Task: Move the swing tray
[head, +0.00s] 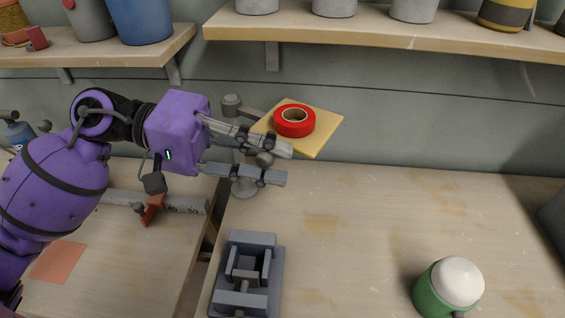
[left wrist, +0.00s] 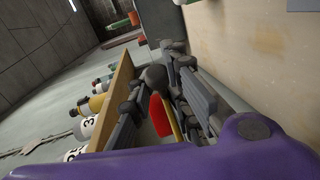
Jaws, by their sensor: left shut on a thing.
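The swing tray (head: 318,133) is a yellow square plate on a grey jointed arm, with a round-footed stand (head: 243,186) on the bench below. A red tape roll (head: 293,122) lies on the plate and shows partly in the left wrist view (left wrist: 160,116). My purple left arm reaches in from the left. My left gripper (head: 284,164) is shut on the tray's grey round knob (head: 265,159), at the tray's near side. The knob also shows between the fingers in the left wrist view (left wrist: 153,77). The fingers hide part of the tray arm. My right gripper is not in view.
A grey vise-like fixture (head: 245,275) stands at the bench's front left. A green jar with a white domed top (head: 450,285) is at the front right. Shelves (head: 400,38) with pots run along the wall above. The middle of the bench (head: 370,220) is clear.

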